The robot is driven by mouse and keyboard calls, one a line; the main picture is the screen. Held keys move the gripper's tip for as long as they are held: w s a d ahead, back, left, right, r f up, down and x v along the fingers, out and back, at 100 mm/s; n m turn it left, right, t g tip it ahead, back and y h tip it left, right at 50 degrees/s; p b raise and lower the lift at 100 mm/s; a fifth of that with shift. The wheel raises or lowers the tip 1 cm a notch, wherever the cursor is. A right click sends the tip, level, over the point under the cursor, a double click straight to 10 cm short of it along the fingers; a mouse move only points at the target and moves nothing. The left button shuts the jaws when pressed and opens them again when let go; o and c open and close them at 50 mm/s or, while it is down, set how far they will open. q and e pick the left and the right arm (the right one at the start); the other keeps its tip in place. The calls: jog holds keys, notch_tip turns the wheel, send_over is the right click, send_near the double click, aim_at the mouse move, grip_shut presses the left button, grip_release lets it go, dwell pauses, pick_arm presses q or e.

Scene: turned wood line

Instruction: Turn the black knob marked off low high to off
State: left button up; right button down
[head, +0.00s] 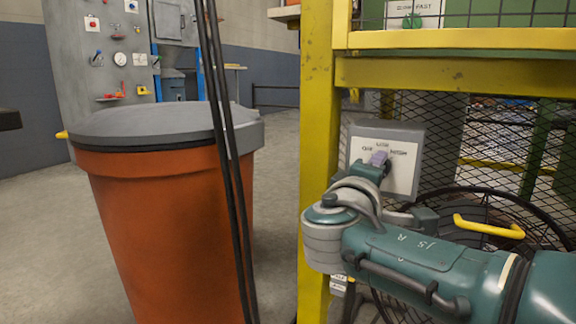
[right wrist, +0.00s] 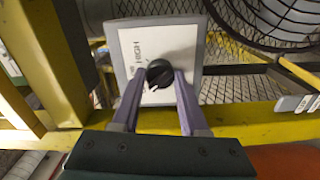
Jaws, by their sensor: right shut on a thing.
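The black knob (right wrist: 159,73) sits on a white plate (right wrist: 186,43) marked HIGH, on a grey box. My right gripper (right wrist: 158,76) is shut on the knob, with one purple finger on each side of it. A small light mark shows on the knob's lower left in the right wrist view, away from HIGH; the left finger covers part of the plate there. In the head view the plate (head: 402,174) reads OFF at left, LOW at top and HIGH at right. My right gripper (head: 378,160) hides the knob there. My left gripper is not in view.
A yellow frame post (head: 318,130) stands just left of the box. Black mesh and a round fan guard (head: 540,225) lie behind and right of my arm. An orange bin (head: 165,225) with a grey lid and hanging black cables stand at left.

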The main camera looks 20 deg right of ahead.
jog(key=shift+n, duration=0.3)
jog(key=shift+c, duration=2.1)
grip_release()
jog(key=p+v, duration=0.4)
jog(key=v, duration=0.6)
